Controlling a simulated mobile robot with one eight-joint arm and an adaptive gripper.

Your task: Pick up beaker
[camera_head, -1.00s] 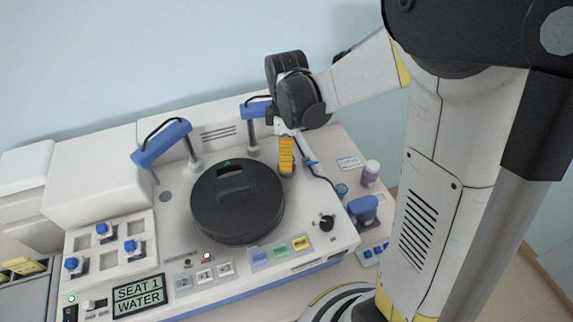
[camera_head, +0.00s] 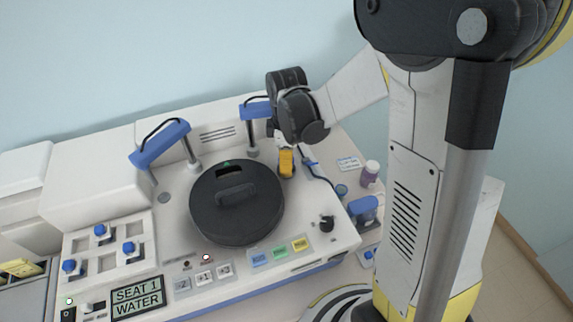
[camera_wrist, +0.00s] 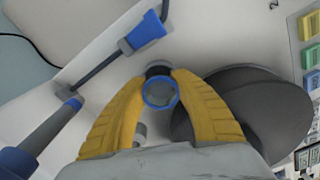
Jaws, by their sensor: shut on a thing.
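The beaker (camera_wrist: 160,92) shows in the wrist view as a small clear round vessel with a blue rim, seen from above. My gripper (camera_wrist: 160,90) has its yellow fingers closed on it from both sides. In the head view my gripper (camera_head: 287,163) is at the right rear of the white staining machine, just right of the black round lid. The beaker is hidden by the fingers there. I cannot tell whether it touches the surface below.
The black lid (camera_head: 236,212) lies close beside my gripper. Blue-headed dispenser arms (camera_head: 160,143) stand behind it. A cable and a black knob (camera_head: 327,223) are at the right of the machine. A purple-labelled bottle (camera_head: 369,174) and a blue item (camera_head: 363,208) stand further right.

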